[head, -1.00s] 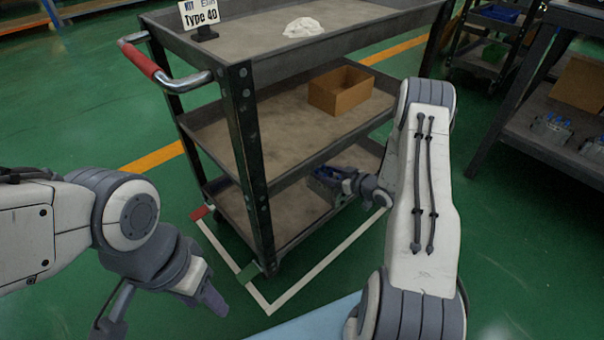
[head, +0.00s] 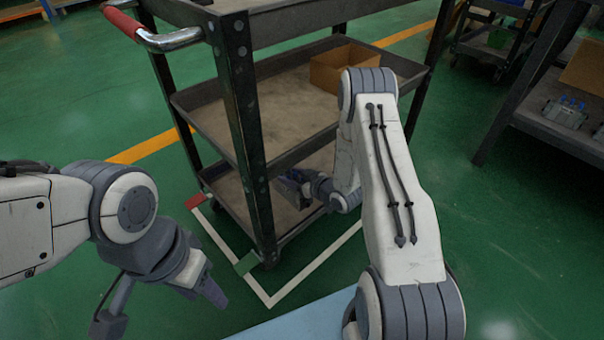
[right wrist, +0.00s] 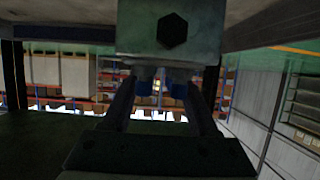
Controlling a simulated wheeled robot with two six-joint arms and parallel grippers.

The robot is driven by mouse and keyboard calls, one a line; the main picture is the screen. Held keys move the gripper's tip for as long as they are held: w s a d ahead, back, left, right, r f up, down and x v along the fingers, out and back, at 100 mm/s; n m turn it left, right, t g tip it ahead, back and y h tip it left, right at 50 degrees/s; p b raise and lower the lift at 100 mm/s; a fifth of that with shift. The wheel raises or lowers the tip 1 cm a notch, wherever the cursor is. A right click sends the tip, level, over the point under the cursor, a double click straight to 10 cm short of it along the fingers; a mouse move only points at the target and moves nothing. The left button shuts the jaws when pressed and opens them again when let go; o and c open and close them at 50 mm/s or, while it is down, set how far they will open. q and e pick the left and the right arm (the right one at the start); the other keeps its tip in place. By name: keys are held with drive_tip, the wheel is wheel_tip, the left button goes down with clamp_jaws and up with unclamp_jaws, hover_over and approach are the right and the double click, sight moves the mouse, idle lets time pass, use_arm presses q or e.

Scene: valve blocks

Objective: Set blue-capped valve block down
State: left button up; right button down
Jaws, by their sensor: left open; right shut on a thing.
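The blue-capped valve block (right wrist: 170,28) is a grey metal block with a dark hex bolt, filling the top middle of the right wrist view. Its blue caps (right wrist: 147,76) sit between the fingers. My right gripper (right wrist: 163,92) is shut on it. In the head view my right gripper (head: 318,186) holds the dark block (head: 290,188) at the cart's bottom shelf (head: 227,197), under the middle shelf. I cannot tell whether the block touches the shelf. My left gripper (head: 208,290) is open and empty over the floor, left of the cart.
The cart's dark corner post (head: 243,130) stands left of the right gripper. The middle shelf (head: 225,125) above bears an open cardboard box (head: 340,68). White floor tape (head: 315,268) runs around the cart. A dark rack (head: 560,125) with similar blocks stands at right.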

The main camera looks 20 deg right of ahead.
drive_tip(key=shift+w+f+b, duration=0.1)
drive_tip(key=shift+f+b, duration=1.5)
drive_tip(key=shift+f, duration=0.35)
drive_tip(key=shift+r, duration=0.15)
drive_tip(key=c, duration=0.6)
unclamp_jaws()
drive_tip(key=shift+a+f, duration=0.1)
drive_tip(key=shift+f, duration=0.3)
drive_tip(key=o, duration=0.4)
drive_tip(key=shift+o, duration=0.2)
drive_tip(key=shift+r, duration=0.1)
